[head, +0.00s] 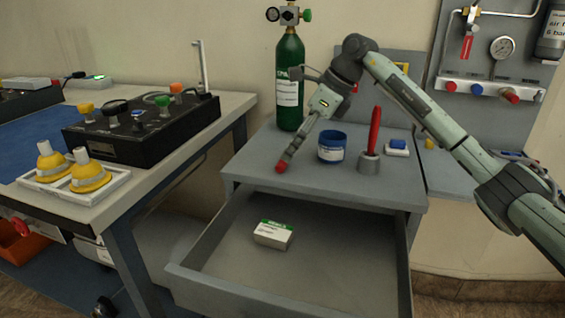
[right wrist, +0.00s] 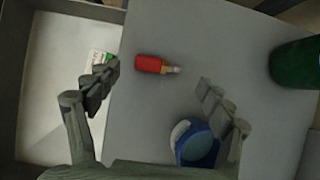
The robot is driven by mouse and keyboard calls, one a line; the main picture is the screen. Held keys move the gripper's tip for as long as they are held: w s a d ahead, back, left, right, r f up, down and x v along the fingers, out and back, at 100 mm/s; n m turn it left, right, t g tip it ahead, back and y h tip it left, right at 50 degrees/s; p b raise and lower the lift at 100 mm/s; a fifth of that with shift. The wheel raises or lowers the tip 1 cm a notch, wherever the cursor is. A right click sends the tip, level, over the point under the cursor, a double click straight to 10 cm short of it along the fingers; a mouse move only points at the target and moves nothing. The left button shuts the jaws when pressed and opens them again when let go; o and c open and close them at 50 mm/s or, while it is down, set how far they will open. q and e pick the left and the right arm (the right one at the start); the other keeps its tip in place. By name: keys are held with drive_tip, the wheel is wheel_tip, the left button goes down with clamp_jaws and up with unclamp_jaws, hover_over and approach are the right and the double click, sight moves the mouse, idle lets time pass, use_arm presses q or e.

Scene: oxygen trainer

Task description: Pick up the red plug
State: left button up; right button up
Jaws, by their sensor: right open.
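The red plug (head: 281,167) lies on the grey cabinet top (head: 245,165), near its front left edge above the open drawer. In the right wrist view the red plug (right wrist: 149,64) lies on its side, with a short metallic tip pointing right. My right gripper (head: 291,154) points down close to the plug. In the right wrist view its fingers (right wrist: 158,88) are spread, with the plug between and just beyond the fingertips and nothing held. Any gap between fingers and plug is hard to judge. My left gripper is not in view.
A blue tub (head: 332,149) stands close right of my gripper. A grey holder (head: 368,163) with a red-handled tool (head: 375,130) is beside it. A green cylinder (head: 290,85) stands behind. The open drawer (head: 300,280) below holds a small white-green box (head: 273,235).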

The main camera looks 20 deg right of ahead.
sight(284, 162)
drive_tip(key=x, duration=0.3)
drive_tip(key=shift+a+f, duration=0.25)
drive_tip(key=c, duration=1.2)
drive_tip(key=shift+r, duration=0.15)
drive_tip(key=shift+c, duration=0.3)
